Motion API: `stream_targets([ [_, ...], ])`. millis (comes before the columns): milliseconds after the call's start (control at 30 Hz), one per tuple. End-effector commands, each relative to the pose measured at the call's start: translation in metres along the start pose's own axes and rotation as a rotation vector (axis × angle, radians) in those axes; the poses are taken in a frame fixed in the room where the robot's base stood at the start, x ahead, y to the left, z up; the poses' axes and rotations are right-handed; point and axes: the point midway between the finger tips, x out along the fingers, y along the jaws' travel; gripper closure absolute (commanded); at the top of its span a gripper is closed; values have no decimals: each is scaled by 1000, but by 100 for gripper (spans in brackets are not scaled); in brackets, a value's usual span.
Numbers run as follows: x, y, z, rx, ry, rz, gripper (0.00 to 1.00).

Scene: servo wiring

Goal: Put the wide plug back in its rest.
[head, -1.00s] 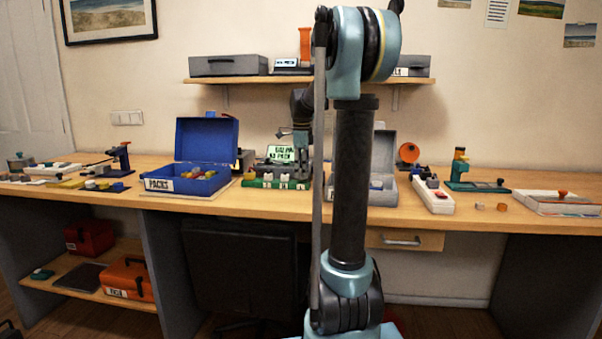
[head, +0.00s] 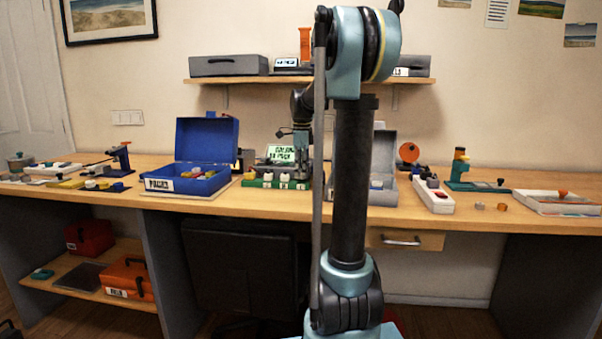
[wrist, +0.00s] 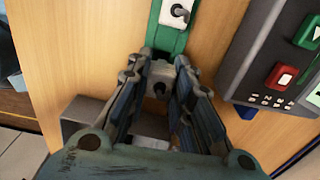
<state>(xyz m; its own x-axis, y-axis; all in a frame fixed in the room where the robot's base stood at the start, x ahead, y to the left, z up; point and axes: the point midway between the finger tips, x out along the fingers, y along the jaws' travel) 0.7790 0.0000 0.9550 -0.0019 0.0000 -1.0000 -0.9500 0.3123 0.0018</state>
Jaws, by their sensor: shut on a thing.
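My gripper (wrist: 168,70) is shut on a white plug (wrist: 160,82) with a dark round middle, low between the fingers in the wrist view. The green rest strip (wrist: 165,38) runs just past the fingertips. Another white plug (wrist: 177,11) sits in it at the top. The fingers hide the sides of the held plug and what lies under it, so I cannot tell whether it touches the rest. In the head view, the green rest (head: 246,184) with several white plugs stands on the bench, with my gripper (head: 302,155) over its right end.
A grey box with a green button (wrist: 308,30) and a red button (wrist: 281,76) stands close right of my gripper in the wrist view. A grey block (wrist: 85,115) lies at left. An open blue case (head: 205,140) stands left of the rest.

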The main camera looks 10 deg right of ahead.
Motion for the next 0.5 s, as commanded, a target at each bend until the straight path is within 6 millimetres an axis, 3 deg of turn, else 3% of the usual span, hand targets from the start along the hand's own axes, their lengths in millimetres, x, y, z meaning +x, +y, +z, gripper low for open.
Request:
stream_targets([
  [500, 10, 0, 0, 0, 0, 0, 96],
])
